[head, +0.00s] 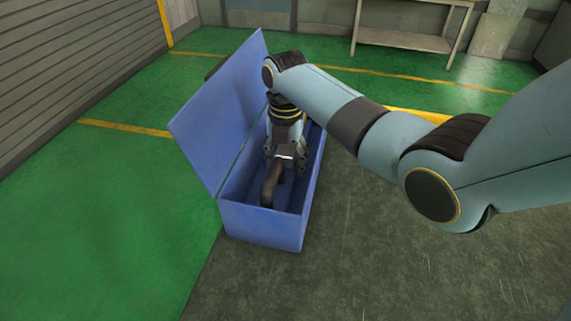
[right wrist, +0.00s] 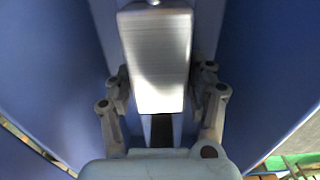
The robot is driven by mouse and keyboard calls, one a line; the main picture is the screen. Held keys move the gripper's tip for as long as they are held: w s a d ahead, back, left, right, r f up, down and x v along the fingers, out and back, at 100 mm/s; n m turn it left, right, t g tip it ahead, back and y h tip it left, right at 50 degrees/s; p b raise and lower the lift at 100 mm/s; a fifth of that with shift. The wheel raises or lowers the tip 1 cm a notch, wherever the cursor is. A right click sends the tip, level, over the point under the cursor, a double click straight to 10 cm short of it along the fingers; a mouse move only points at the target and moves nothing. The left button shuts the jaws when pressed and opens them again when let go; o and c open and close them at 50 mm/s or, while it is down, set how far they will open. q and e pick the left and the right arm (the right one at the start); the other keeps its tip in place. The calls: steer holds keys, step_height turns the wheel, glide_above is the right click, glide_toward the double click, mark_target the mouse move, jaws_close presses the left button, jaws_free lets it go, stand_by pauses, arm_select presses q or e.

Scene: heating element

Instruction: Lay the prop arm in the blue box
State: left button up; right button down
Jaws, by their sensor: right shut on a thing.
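The blue box (head: 262,225) stands on the floor in the middle of the head view, with its lid (head: 222,115) raised on the left side. My right gripper (head: 286,163) reaches down inside the box and is shut on the prop arm (head: 270,187). A dark, bent part of the prop arm shows below the fingers, inside the box walls. In the right wrist view, a bright metal part of the prop arm (right wrist: 157,60) sits between the fingers. Whether it touches the box floor cannot be told. My left gripper is out of view.
A pale workbench (head: 405,40) stands at the back wall. A shutter wall (head: 70,60) runs along the left. The green floor (head: 110,200) left of the box and the grey floor (head: 400,270) to its right are clear.

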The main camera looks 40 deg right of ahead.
mark_target(286, 152)
steer(key=shift+w+f, duration=0.1)
steer(key=shift+f, duration=0.45)
steer(key=shift+f, duration=0.15)
steer(key=shift+c, duration=2.2)
jaws_free()
step_height(286, 152, up, 12)
steer(key=shift+r, duration=0.15)
